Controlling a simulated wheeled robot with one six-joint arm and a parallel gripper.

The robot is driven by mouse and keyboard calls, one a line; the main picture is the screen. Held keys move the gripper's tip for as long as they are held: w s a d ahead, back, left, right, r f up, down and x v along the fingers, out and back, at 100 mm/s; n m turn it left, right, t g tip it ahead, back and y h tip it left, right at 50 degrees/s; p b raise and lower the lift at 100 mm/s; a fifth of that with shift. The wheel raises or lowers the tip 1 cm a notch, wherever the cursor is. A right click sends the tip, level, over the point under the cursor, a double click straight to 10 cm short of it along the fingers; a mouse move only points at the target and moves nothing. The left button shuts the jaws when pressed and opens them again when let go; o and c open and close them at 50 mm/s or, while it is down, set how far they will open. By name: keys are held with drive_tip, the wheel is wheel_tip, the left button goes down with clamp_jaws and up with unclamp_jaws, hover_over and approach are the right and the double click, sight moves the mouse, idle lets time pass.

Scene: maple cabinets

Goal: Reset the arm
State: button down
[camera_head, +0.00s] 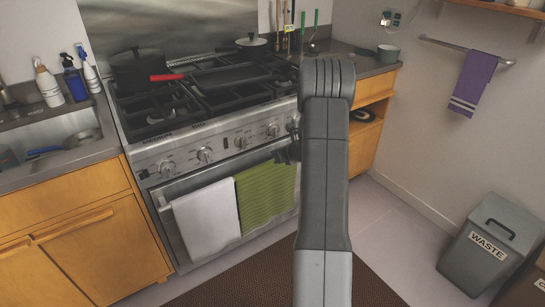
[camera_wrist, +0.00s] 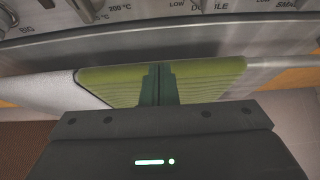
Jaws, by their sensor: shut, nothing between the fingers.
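My gripper (camera_wrist: 158,84) is shut and empty in the wrist view. Its two dark green fingers lie side by side in front of the green towel (camera_wrist: 210,80). I cannot tell whether they touch the towel. In the head view my grey arm stands upright right of the middle, in front of the stove (camera_head: 200,135), and hides most of the gripper. A dark part of it shows at the arm's left edge, near the oven's right end. The green towel also shows in the head view (camera_head: 265,195), hanging on the oven door handle.
A white towel (camera_head: 206,222) hangs beside the green one. A black pot (camera_head: 138,70) and a pan with a red handle (camera_head: 225,76) sit on the stove. A waste bin (camera_head: 487,245) stands at the right. Floor between the bin and cabinets is clear.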

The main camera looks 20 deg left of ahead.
drive_tip(key=shift+v, duration=0.8)
drive_tip(key=shift+a, duration=0.1)
